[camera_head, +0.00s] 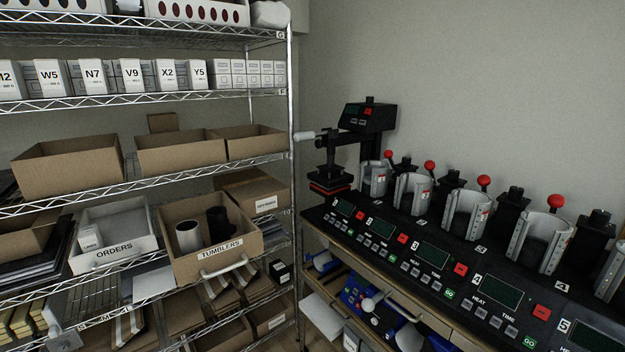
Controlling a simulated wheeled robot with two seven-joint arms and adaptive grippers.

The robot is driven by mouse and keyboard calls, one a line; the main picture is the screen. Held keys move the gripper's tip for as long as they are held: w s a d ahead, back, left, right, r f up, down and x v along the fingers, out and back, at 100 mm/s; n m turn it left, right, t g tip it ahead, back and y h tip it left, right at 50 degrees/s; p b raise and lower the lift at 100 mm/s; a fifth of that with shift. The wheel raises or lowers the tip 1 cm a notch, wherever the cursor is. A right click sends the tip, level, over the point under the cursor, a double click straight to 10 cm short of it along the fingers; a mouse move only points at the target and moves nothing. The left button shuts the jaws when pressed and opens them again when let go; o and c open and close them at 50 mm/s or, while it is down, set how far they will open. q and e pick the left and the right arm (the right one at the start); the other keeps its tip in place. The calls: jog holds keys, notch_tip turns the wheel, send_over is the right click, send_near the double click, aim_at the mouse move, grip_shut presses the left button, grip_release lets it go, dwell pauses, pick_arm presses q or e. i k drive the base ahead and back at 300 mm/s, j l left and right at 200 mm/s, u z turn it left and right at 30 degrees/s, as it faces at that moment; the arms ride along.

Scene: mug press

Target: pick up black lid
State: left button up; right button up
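I cannot make out a separate black lid in this view. A cardboard bin labelled TUMBLERS (167,228) sits on the wire shelf. Inside it stand a white tumbler (189,237) and, to its right, a black tumbler (217,222). The black one's top is dark, and I cannot tell whether a lid is on it. The bin's floor is partly hidden by its front wall. Neither of my grippers is in view.
An ORDERS tray (113,257) stands left of the tumbler bin. Open cardboard boxes (180,152) fill the shelf above. A row of mug presses with red-knobbed clamps (412,193) stands on the right counter, beyond the shelf's metal post (292,130).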

aim_at(189, 232)
jog(key=i+l+u, duration=0.15)
jog(key=u, duration=0.25)
jog(key=i+l+u, duration=0.1)
jog(key=u, duration=0.3)
jog(key=l+u, duration=0.45)
jog(key=i+j+z, duration=0.2)
jog(key=j+z, duration=0.15)
jog(key=j, duration=0.35)
jog(key=i+j+z, duration=0.1)
jog(key=j+z, duration=0.25)
jog(key=j, duration=0.4)
jog(key=j+z, duration=0.3)
jog(key=j, duration=0.5)
